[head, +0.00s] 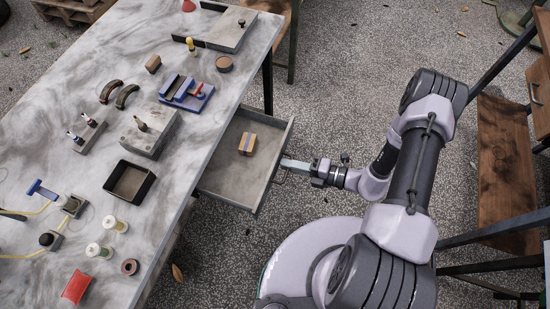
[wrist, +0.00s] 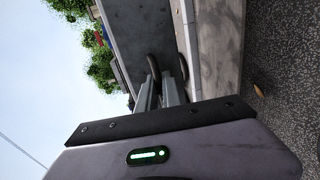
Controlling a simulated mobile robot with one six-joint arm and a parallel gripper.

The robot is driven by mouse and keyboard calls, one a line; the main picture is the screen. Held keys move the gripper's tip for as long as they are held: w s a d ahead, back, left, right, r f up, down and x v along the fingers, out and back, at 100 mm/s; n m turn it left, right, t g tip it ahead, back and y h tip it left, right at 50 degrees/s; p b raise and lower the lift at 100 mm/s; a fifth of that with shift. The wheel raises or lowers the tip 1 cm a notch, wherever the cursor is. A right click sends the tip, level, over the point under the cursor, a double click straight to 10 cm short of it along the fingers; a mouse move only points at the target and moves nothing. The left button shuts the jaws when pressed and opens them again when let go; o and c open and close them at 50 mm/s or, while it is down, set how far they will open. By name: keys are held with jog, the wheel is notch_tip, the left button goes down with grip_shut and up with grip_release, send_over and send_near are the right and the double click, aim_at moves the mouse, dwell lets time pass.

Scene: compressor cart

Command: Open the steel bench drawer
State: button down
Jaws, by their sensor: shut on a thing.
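The steel bench drawer (head: 225,178) is pulled out from under the right edge of the bench (head: 206,118), so its floor shows in the head view. A small tan box with a dark stripe (head: 247,144) lies inside it. My gripper (head: 284,164) is at the middle of the drawer's front panel, shut on the handle. The fingers hide part of the handle.
The bench top carries a blue vise (head: 187,93), a black open tray (head: 130,182), a grey block, spools and other small parts.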

jog(key=shift+v, duration=0.85)
jog(key=shift+f, duration=0.2)
jog(key=c, duration=1.8)
grip_release()
jog(key=p+v, duration=0.3)
jog(key=v, duration=1.4)
jog(key=shift+s+d+p, duration=0.2)
jog(key=shift+p, duration=0.15)
